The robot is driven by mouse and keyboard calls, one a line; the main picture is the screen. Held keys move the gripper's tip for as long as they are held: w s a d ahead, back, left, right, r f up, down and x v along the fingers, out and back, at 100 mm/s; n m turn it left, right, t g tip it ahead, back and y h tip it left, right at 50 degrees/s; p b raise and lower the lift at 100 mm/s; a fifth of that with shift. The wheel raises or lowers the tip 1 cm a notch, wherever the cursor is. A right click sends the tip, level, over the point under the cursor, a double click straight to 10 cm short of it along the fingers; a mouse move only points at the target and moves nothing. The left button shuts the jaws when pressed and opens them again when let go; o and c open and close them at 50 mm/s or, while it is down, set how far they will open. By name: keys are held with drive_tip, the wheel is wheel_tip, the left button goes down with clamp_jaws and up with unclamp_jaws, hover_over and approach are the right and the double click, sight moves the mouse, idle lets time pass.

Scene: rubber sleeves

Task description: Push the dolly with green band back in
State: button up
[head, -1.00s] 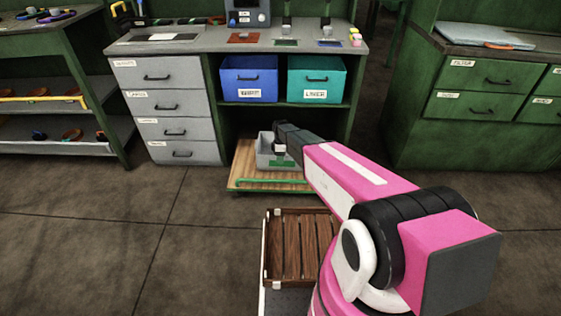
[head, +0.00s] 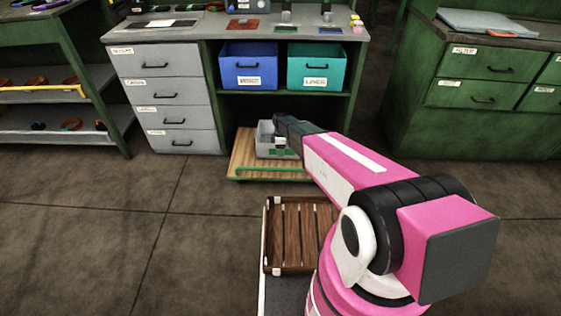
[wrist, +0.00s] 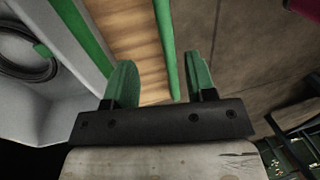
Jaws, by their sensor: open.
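The dolly (head: 243,158) is a low wooden board with a green band (head: 268,175) along its front edge. It sticks out from under the workbench. A grey bin (head: 264,143) stands on it, partly hidden by my arm. In the wrist view the dolly's wood (wrist: 125,30) and green band (wrist: 166,45) show beyond the fingers. My gripper (wrist: 160,72) is open and empty, with the band's line between its green fingers. I cannot tell whether they touch it. In the head view my gripper is over the dolly near the bin.
The workbench has grey drawers (head: 165,95) on the left and a blue bin (head: 249,66) and teal bin (head: 317,66) on its shelf. A slatted wooden crate (head: 290,215) is in front of the dolly. Floor to the left is clear. A green cabinet (head: 470,90) stands at right.

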drive_tip(key=s+f, duration=0.1)
drive_tip(key=f, duration=0.6)
drive_tip(key=s+f, duration=0.1)
drive_tip(key=f, duration=0.3)
drive_tip(key=shift+s, duration=0.35)
clamp_jaws()
